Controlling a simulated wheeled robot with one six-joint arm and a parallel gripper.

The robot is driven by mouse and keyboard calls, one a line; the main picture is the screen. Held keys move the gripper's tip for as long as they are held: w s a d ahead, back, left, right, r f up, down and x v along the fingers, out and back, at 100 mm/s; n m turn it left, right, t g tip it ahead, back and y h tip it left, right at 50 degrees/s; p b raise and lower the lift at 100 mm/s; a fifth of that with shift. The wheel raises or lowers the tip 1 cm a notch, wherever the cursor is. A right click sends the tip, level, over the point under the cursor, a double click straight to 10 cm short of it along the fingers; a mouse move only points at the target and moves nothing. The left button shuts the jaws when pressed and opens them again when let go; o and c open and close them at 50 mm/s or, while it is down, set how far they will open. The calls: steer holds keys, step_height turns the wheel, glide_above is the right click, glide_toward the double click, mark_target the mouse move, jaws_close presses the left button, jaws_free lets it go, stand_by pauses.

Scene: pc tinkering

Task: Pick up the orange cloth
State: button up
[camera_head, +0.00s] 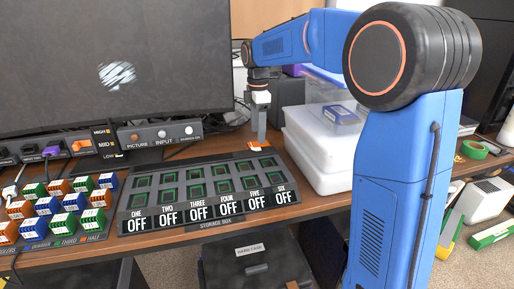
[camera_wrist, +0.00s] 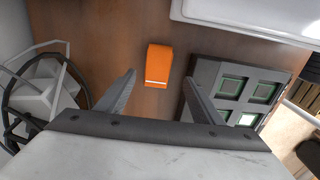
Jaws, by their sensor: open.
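The orange cloth (camera_wrist: 159,64) lies on the brown desk in the wrist view, a small folded orange piece with a pale strip along one edge. My gripper (camera_wrist: 158,92) is open and empty, its two grey fingers spread with the cloth ahead of them, between their lines. In the head view my gripper (camera_head: 258,143) points down over the desk, left of the white box. A bit of the orange cloth (camera_head: 266,145) shows at the fingertips there, partly hidden by them. I cannot tell the exact height of the fingers over it.
A storage box (camera_head: 205,222) with green-edged slots stands close on the left in the head view. A white box (camera_head: 318,160) stands to the right. A monitor (camera_head: 110,60) and control panel (camera_head: 160,134) are behind. Coiled cable (camera_wrist: 40,85) lies left in the wrist view.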

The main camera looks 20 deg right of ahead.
mark_target(257, 144)
steer(key=shift+w+a+f, duration=0.1)
steer(key=shift+w+f, duration=0.05)
steer(key=shift+f, duration=1.15)
steer(key=shift+w+f, duration=0.1)
steer(key=shift+f, duration=1.15)
steer(key=c, duration=1.1)
